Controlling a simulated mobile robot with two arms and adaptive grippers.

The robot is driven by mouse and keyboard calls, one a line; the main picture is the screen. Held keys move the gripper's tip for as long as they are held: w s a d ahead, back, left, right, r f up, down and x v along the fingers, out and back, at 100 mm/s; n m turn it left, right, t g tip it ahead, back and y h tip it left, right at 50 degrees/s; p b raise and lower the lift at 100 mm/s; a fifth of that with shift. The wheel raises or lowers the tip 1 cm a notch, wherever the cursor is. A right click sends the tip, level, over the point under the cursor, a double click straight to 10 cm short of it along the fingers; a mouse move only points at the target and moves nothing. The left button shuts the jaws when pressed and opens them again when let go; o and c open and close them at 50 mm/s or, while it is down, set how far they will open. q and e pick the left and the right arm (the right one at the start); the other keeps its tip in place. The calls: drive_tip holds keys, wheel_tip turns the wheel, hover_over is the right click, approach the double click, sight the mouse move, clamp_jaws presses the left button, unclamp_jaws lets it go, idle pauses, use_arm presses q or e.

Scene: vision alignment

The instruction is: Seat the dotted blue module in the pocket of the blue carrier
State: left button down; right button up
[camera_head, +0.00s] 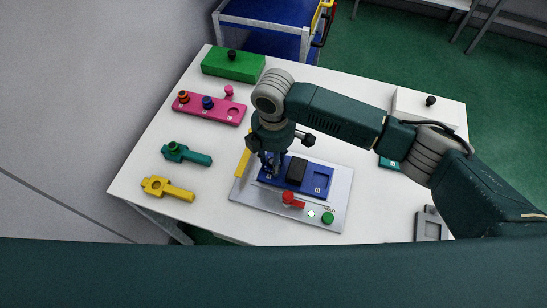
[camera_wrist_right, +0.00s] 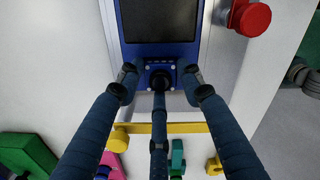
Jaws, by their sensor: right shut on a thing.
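The blue carrier (camera_head: 305,189) lies on a grey plate (camera_head: 250,196) on the white table. My right gripper (camera_head: 270,164) is over the carrier's left end, fingers pointing down. In the right wrist view its fingers (camera_wrist_right: 160,88) are around a dark knob on a small blue module (camera_wrist_right: 171,81) with white dots near its corners. The module is at the carrier's end (camera_wrist_right: 127,40), beside the black block. I cannot tell whether it is fully down in a pocket. My left gripper is not in view.
A red lever (camera_head: 290,198) and a green button (camera_head: 327,217) are on the plate's front. A yellow bar (camera_head: 243,163) is at its left. A pink tray (camera_head: 226,109), teal tool (camera_head: 195,156), yellow tool (camera_head: 176,191) and green box (camera_head: 232,69) stand left. A white box (camera_head: 410,102) stands back right.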

drive_tip(key=o, duration=1.2)
drive_tip(key=shift+f, duration=0.1)
drive_tip(key=shift+o, duration=0.2)
wheel_tip(320, 180, up, 12)
drive_tip(key=b, duration=0.2)
drive_tip(key=shift+r, duration=0.2)
drive_tip(key=shift+s+f, duration=0.1)
